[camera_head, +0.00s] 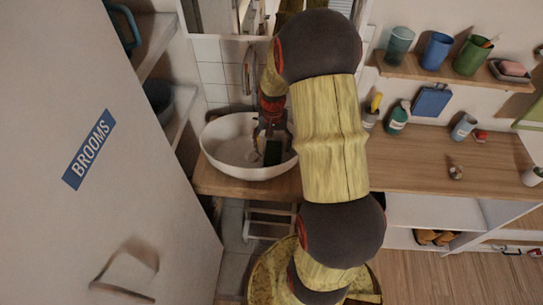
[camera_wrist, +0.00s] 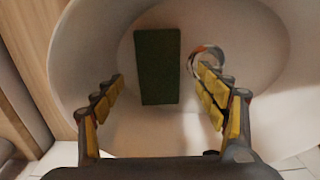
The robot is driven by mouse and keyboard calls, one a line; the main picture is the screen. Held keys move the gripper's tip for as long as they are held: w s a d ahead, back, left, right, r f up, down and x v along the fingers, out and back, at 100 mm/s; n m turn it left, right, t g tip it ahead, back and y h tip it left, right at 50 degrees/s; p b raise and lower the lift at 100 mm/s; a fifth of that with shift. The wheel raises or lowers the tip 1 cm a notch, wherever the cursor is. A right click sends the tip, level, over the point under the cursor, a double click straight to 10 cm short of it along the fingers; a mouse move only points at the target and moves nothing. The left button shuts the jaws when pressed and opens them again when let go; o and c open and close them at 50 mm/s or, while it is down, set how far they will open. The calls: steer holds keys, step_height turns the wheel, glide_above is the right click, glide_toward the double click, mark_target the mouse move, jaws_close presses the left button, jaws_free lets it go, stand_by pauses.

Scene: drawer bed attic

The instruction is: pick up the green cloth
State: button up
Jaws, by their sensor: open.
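The green cloth (camera_wrist: 158,66) is a dark green flat rectangle lying in the white basin (camera_wrist: 268,45). In the wrist view it lies upright in the picture, a little left of the drain, between and beyond my fingers. In the head view the cloth (camera_head: 272,152) shows as a small dark patch in the basin (camera_head: 222,150), partly hidden by my gripper (camera_head: 268,140). My gripper reaches down into the basin from above. In the wrist view my gripper (camera_wrist: 165,95) is open, its yellow-padded fingers wide apart with nothing between them. I see no contact with the cloth.
A ring-shaped drain (camera_wrist: 207,60) is right of the cloth. A faucet (camera_head: 250,68) stands behind the basin. The wooden counter (camera_head: 420,165) to the right holds bottles and cups. A cabinet door marked BROOMS (camera_head: 90,150) fills the left side.

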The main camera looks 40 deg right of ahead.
mark_target(273, 152)
step_height(273, 152, down, 5)
steer(key=shift+r+b, duration=0.2)
steer(key=shift+b, duration=0.65)
steer(key=shift+c, duration=0.9)
steer(key=shift+s+r, duration=0.1)
steer(key=c, duration=1.1)
